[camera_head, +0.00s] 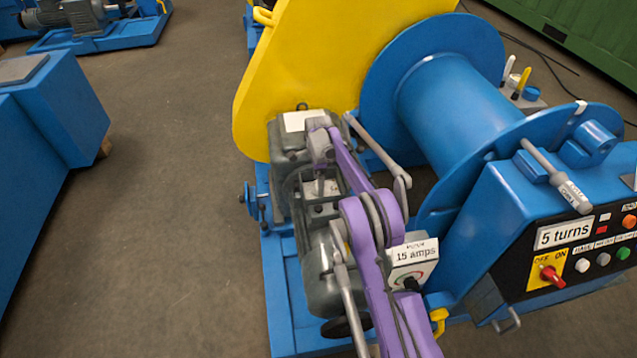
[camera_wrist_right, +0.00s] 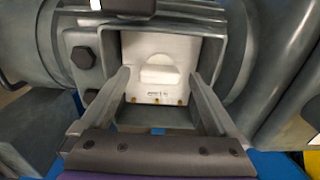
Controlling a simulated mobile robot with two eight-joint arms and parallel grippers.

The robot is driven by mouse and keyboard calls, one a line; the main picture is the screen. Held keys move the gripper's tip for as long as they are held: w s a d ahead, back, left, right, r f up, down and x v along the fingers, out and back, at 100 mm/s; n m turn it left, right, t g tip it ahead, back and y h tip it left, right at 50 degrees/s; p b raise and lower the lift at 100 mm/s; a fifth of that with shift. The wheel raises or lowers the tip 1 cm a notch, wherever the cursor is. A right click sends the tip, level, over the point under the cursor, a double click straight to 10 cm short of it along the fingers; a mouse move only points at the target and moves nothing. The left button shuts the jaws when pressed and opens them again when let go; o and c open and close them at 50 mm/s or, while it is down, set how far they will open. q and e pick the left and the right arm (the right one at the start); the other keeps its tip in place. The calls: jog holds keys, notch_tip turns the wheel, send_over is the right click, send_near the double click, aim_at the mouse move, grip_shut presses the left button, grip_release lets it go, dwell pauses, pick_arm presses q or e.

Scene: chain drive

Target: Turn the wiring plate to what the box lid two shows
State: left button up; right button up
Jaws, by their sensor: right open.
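The wiring plate (camera_wrist_right: 140,45) is a white square plate with a raised rounded tab (camera_wrist_right: 158,75), inside a grey open-topped box (camera_wrist_right: 112,48) in the right wrist view. Small print, too small to read, and a few orange spots show along its lower edge. My right gripper (camera_wrist_right: 158,82) is open, its fingers at the left and right of the tab and apart from it. In the head view my purple right arm reaches over the grey motor (camera_head: 322,272), and it hides most of the box. I cannot make out box lid two. My left gripper is not in view.
A yellow guard (camera_head: 305,55) and a blue drum (camera_head: 455,95) stand behind the motor. A control panel (camera_head: 575,250) labelled "5 turns" is at the right, and a dial box (camera_head: 411,264) labelled "15 amps" is beside my arm.

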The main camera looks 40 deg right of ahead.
pick_arm(q)
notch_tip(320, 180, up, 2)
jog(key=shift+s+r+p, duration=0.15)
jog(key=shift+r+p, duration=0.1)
jog(key=shift+p, duration=0.7)
pick_arm(e)
notch_tip(320, 180, up, 10)
jog(key=shift+r, duration=0.15)
